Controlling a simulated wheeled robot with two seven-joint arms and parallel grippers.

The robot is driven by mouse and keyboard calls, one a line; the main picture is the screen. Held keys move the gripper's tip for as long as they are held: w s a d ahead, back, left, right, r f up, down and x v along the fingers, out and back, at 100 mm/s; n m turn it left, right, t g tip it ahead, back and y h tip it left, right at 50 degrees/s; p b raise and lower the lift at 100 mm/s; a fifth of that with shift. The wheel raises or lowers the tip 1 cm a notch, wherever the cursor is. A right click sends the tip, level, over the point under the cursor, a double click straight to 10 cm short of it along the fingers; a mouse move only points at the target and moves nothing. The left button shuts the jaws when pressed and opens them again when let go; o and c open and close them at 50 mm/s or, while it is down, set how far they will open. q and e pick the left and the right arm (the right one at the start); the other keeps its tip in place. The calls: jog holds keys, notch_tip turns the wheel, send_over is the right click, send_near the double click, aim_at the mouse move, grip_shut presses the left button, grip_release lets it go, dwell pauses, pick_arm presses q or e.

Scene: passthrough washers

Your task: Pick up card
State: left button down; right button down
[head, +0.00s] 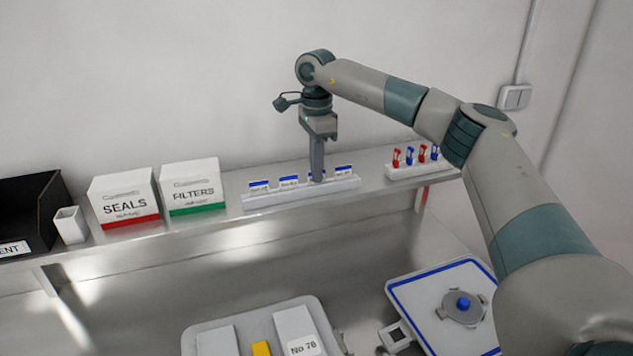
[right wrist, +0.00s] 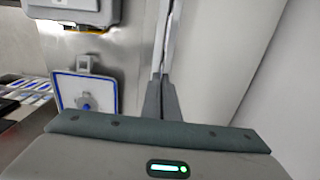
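Several white cards with blue tops, such as the leftmost card (head: 258,187) and the rightmost card (head: 344,171), stand upright in a white holder (head: 292,197) on the metal shelf. My right gripper (head: 317,179) points down at this row, with its fingertips at the card second from the right and partly hiding it. Its fingers look close together; I cannot tell whether they grip that card. In the right wrist view the fingers (right wrist: 164,100) show as a narrow pair, and no card can be made out between them. My left gripper is not in view.
Boxes marked SEALS (head: 124,200) and FILTERS (head: 191,187), a white cup (head: 70,225) and a black bin (head: 28,205) stand left on the shelf. A rack with red and blue clips (head: 420,169) stands right. Below are a grey tray (head: 255,321) and a blue-edged board (head: 430,299).

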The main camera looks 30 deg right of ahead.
jog(key=shift+r, duration=0.1)
dwell(0.3)
jog(key=shift+r+b, duration=0.45)
jog(key=shift+b, duration=0.1)
notch_tip(320, 180, up, 2)
jog(key=shift+r+b, duration=0.2)
jog(key=shift+b, duration=0.6)
jog(key=shift+s+d+r+b, duration=0.7)
jog(key=shift+s+d+r, duration=0.15)
jog(key=shift+d, duration=0.1)
jog(key=s+d+r+b, duration=0.1)
jog(key=s+d+r, duration=0.4)
jog(key=s+d, duration=0.1)
jog(key=shift+s+d+r, duration=0.15)
jog(key=shift+d+r, duration=0.2)
jog(key=shift+r, duration=0.05)
jog(key=shift+a+f, duration=0.1)
